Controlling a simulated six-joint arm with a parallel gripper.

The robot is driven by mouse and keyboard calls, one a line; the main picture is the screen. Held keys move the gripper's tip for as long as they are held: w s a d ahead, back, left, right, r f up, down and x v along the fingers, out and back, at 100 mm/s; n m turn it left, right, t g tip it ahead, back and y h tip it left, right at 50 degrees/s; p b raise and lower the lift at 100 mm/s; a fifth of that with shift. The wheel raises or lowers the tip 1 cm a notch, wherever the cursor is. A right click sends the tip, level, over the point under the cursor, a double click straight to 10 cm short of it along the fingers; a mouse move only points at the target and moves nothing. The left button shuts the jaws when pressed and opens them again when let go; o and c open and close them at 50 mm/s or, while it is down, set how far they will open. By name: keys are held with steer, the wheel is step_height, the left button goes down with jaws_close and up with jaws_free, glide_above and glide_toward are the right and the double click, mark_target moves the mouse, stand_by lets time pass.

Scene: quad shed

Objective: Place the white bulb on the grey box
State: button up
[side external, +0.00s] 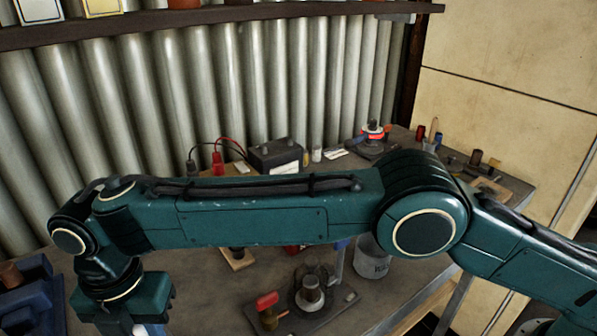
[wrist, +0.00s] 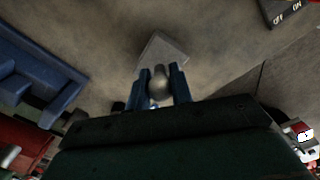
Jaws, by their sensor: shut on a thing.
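The white bulb (wrist: 158,84) looks pale grey in the wrist view, with its rounded end pointing away from my wrist. My gripper (wrist: 161,77) has its two blue fingers closed on either side of the bulb. The grey box (wrist: 165,48) shows as a flat, tilted square just beyond the fingertips, partly covered by the bulb and fingers. I cannot tell whether the bulb touches it. In the side external view my gripper (side external: 150,331) is at the bottom left and cut off by the picture edge. The grey box is not visible there.
A blue bin (side external: 32,295) stands left of my gripper; it also shows in the wrist view (wrist: 35,72). A dark box with lettering (wrist: 282,10) is at upper right. A red-handled item (side external: 267,303) and a grey tin (side external: 371,262) stand right on the bench. Bare bench surrounds the grey box.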

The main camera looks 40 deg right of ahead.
steer(key=shift+f, duration=0.3)
steer(key=shift+f, duration=0.15)
steer(key=o, duration=0.8)
steer(key=shift+c, duration=0.2)
steer(key=shift+r, duration=6.05)
steer(key=shift+r, duration=0.1)
